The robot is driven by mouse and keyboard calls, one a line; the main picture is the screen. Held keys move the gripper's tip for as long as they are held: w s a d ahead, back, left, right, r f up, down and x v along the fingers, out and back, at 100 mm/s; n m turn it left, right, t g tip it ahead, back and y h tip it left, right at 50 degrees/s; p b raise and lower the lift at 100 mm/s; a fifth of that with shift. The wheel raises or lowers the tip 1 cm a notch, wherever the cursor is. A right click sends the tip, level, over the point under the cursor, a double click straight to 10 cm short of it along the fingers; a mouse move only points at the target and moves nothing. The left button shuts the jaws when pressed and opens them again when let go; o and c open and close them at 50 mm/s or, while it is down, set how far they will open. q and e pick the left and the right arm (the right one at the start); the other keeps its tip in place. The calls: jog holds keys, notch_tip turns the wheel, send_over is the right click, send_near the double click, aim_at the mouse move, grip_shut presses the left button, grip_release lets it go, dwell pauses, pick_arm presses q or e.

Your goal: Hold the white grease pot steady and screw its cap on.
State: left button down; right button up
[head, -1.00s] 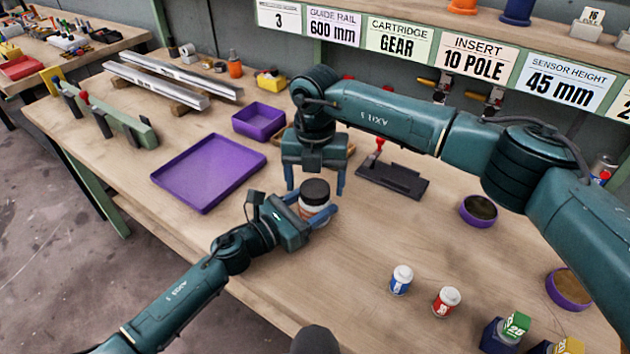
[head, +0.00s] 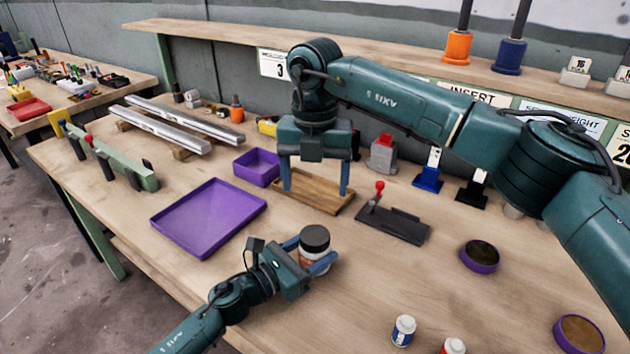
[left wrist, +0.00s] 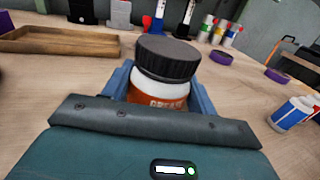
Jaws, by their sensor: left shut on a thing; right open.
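The white grease pot (head: 312,256) stands upright on the bench, with an orange label band and its black cap (head: 315,237) sitting on top. In the left wrist view the pot (left wrist: 158,94) and the cap (left wrist: 167,57) are close up; I cannot tell how tightly the cap is seated. My left gripper (head: 308,258) is shut on the pot, a finger on either side. My right gripper (head: 315,190) is open and empty, fingers pointing down, above and behind the pot, over a wooden tray.
The wooden tray (head: 322,203) lies behind the pot. A large purple tray (head: 160,226) and a small purple bin (head: 243,170) are to the left. A black fixture with a red knob (head: 395,224) and a purple dish (head: 480,266) are to the right. Small bottles (head: 403,331) stand at front right.

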pick_arm(q)
jog(key=shift+c, duration=1.9)
grip_release()
jog(key=shift+a, duration=0.1)
jog(key=b+v, duration=0.1)
jog(key=v, duration=1)
jog(key=shift+s+a+f+b, duration=0.15)
jog(key=shift+s+a+b, duration=0.15)
jog(key=shift+b, duration=0.1)
jog(key=shift+s+a, duration=0.35)
jog(key=shift+a, duration=0.1)
